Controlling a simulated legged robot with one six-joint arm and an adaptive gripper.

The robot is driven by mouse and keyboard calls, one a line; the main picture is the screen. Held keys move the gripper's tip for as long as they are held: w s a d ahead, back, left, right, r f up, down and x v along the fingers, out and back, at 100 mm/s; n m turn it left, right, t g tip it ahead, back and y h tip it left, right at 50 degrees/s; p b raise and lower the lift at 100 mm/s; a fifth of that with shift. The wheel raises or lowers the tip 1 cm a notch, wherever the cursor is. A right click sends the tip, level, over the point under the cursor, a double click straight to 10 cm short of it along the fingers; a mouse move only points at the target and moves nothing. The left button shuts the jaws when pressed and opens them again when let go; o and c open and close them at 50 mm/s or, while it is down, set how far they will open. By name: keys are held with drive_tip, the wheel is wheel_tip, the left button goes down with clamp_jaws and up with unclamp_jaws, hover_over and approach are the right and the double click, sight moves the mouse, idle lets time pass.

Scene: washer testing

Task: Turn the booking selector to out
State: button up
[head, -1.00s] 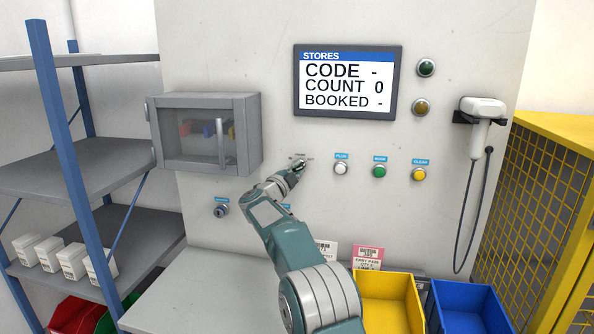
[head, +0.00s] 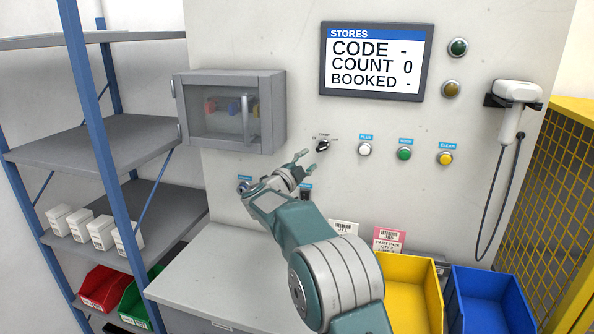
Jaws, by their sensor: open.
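The selector (head: 323,146) is a small black rotary knob on the pale panel, below and right of the grey cabinet, with tiny labels at its left, top and right. The right label seems to read OUT. Which label the knob points to is too small to tell. My gripper (head: 311,164) is open and empty, just below the selector in the picture, with its fingers spread. Whether it is clear of the panel cannot be judged well, but it does not cover the knob. The screen (head: 376,61) reads CODE -, COUNT 0, BOOKED -.
White (head: 365,149), green (head: 404,153) and yellow (head: 445,158) buttons run right of the selector. A glass-fronted cabinet (head: 230,111) juts out at upper left. A key switch (head: 244,187) sits lower left. A scanner (head: 516,95) hangs at right. Yellow and blue bins (head: 490,299) stand below.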

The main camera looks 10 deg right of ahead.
drive_tip(key=v, duration=0.5)
